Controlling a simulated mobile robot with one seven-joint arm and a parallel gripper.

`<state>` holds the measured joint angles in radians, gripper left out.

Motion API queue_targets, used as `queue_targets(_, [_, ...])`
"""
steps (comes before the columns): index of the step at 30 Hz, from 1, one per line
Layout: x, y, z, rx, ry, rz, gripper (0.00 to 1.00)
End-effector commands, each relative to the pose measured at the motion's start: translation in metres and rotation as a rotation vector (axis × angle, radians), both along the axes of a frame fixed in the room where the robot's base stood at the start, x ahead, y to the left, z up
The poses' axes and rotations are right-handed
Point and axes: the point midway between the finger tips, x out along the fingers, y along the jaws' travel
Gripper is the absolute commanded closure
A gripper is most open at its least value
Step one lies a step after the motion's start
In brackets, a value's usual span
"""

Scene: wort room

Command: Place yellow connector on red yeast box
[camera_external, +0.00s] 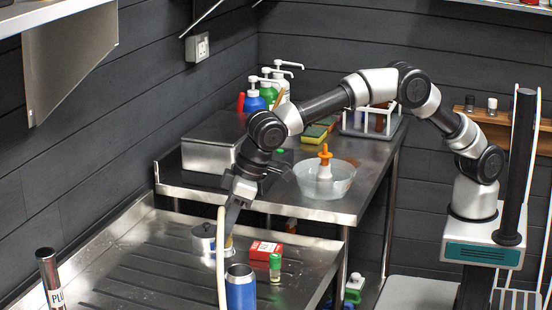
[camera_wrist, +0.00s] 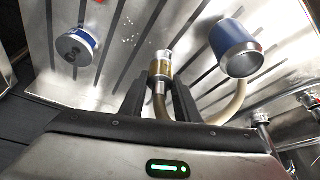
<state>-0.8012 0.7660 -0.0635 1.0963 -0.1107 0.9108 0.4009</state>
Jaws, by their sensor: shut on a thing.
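The yellow connector (camera_wrist: 161,68) is a brass-coloured fitting with a silver end, on a beige hose (camera_external: 221,262). My gripper (camera_wrist: 160,92) is shut on the connector's lower part, with a dark finger on each side. In the external view my gripper (camera_external: 231,226) points down over the steel worktop, and only a small yellowish bit of the connector (camera_external: 229,243) shows behind the hose. The red yeast box (camera_external: 265,249) lies on the worktop, to the right of my gripper and apart from it. A small green-capped vial (camera_external: 275,265) stands in front of the box and covers part of it.
The hose runs near both. A glass bowl (camera_external: 325,180) and bottles sit on the higher table behind. The ribbed worktop (camera_external: 150,265) is clear at left.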

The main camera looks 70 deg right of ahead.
Motion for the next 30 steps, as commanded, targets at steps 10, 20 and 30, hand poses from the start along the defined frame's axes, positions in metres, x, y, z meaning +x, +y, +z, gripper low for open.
queue_targets(10, [-0.010,-0.080,0.042,-0.005,0.001,-0.013,0.98])
queue_targets(20, [-0.037,-0.156,0.046,-0.001,0.001,-0.025,0.98])
queue_targets(30, [-0.040,-0.160,-0.012,-0.003,0.002,-0.025,0.98])
